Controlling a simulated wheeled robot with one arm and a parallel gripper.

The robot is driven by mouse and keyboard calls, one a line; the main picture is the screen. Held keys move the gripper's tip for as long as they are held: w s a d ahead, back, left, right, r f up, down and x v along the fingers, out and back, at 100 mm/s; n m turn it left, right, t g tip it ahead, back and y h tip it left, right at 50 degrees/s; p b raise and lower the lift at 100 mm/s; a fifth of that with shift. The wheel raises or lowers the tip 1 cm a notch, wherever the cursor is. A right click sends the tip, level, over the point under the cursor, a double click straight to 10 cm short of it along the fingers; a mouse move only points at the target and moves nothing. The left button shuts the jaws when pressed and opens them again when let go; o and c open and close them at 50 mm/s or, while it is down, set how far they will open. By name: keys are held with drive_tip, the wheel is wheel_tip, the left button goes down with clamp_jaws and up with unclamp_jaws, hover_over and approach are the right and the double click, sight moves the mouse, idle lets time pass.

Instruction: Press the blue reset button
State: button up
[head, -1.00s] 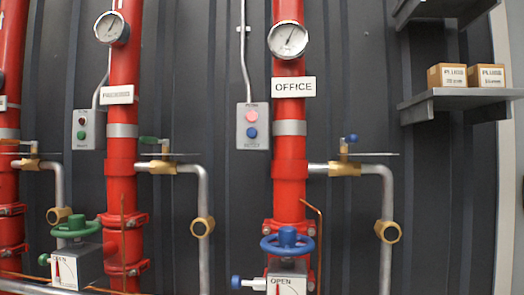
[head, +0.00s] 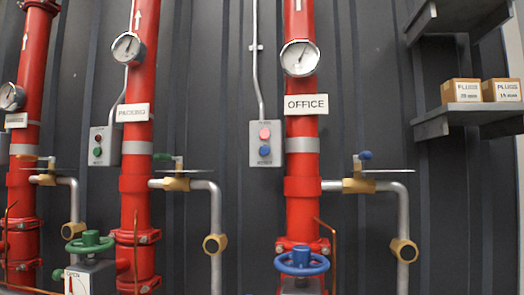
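The blue reset button (head: 264,150) is the lower of two buttons on a small grey control box (head: 267,144). A pink button (head: 264,133) sits above it. The box is mounted on the dark wall just left of the red pipe labelled OFFICE (head: 306,104). A second grey box (head: 104,146), with a red and a green button, is by the PACKING pipe further left. My gripper is not in view.
Red pipes carry gauges (head: 299,58), brass valves and handwheels; the blue handwheel (head: 301,261) is below the OFFICE sign. A side pipe (head: 403,208) sticks out at right. A shelf (head: 466,116) with two PLUGS boxes (head: 461,92) is at upper right.

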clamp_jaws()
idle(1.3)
